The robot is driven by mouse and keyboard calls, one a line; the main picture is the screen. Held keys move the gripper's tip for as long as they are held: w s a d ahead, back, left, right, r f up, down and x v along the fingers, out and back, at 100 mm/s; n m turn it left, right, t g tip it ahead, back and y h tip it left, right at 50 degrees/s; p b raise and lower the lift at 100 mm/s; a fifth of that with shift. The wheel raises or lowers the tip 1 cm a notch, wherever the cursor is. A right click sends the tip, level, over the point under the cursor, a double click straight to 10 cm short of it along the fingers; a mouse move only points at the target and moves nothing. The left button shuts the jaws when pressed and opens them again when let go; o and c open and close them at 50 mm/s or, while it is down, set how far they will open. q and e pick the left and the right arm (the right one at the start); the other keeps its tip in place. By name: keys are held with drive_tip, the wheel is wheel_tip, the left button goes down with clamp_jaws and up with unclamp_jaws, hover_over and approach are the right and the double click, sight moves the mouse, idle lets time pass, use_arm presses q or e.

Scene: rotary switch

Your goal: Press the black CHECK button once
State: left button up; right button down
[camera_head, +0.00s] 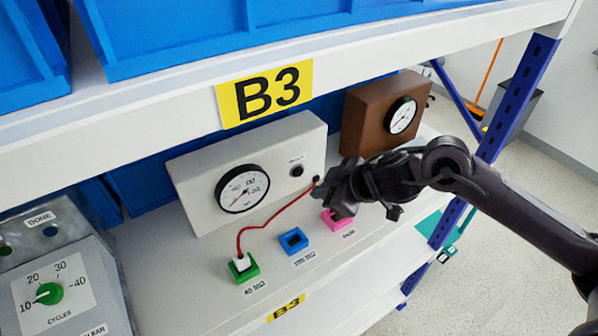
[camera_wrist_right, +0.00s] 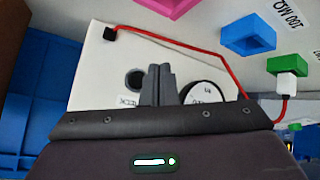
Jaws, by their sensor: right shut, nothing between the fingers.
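A round black button (camera_head: 297,171) sits on the front of a light grey box (camera_head: 200,180), under a small label too small to read. It also shows in the right wrist view (camera_wrist_right: 135,80), just left of my fingertips. My right gripper (camera_head: 320,194) is in front of the box's lower right corner, right of and below the button. In the right wrist view its fingers (camera_wrist_right: 158,84) are shut together and empty, pointing toward the box. I cannot tell how far the tips are from its face. My left gripper is not in view.
A dial gauge (camera_head: 242,189) is left of the button. A red wire (camera_head: 265,224) runs from the box to a green socket (camera_head: 243,268). Blue (camera_head: 293,240) and pink (camera_head: 335,219) sockets stand alongside. A brown box (camera_head: 365,120) is behind my right arm. The shelf board (camera_head: 200,100) hangs above.

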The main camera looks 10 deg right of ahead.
sight(298, 172)
drive_tip(key=shift+w+a, duration=0.25)
drive_tip(key=shift+w, duration=0.35)
drive_tip(key=shift+w+a, duration=0.2)
drive_tip(key=shift+w, duration=0.35)
drive_tip(key=shift+w+a+p, duration=0.15)
drive_tip(key=shift+w+p, duration=0.15)
drive_tip(key=shift+w, duration=0.05)
drive_tip(key=shift+w+a, duration=0.15)
drive_tip(key=shift+w, duration=0.15)
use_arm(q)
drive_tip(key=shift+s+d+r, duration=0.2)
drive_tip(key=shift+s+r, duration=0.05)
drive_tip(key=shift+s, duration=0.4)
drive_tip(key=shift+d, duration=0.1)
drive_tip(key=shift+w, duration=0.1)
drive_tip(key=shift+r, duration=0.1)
use_arm(e)
drive_tip(key=shift+w, duration=0.1)
drive_tip(key=shift+w+a+p, duration=0.1)
drive_tip(key=shift+w+p, duration=0.15)
drive_tip(key=shift+p, duration=0.1)
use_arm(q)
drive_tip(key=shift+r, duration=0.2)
use_arm(e)
drive_tip(key=shift+w, duration=0.1)
